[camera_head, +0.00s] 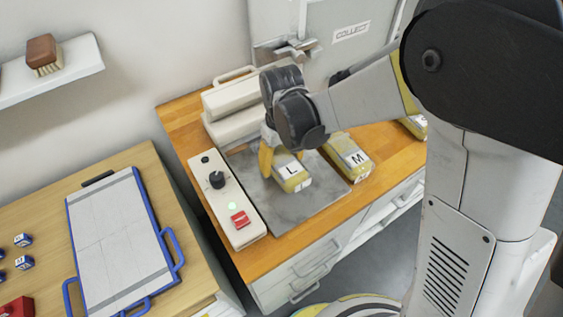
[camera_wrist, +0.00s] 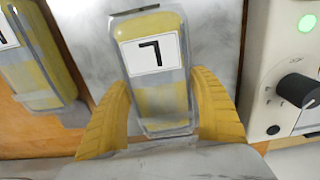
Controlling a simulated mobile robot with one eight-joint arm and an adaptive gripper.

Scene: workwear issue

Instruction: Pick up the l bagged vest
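The L bagged vest (camera_head: 292,176) is a yellow and grey packet with a white label. It lies on the grey metal plate (camera_head: 318,196) on the wooden counter. In the wrist view the same vest (camera_wrist: 156,90) stands between my gripper's two yellow fingers, its label upside down. My gripper (camera_wrist: 160,80) is around the vest, with one finger along each long side and the tips close to its edges. I cannot tell whether they press on it. In the head view my gripper (camera_head: 270,158) partly hides the vest's far end.
The M bagged vest (camera_head: 348,157) lies just right of the plate; another bag (camera_head: 415,126) is farther right, partly behind my arm. A control box (camera_head: 227,203) with a black knob, green light and red switch stands left of the plate.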

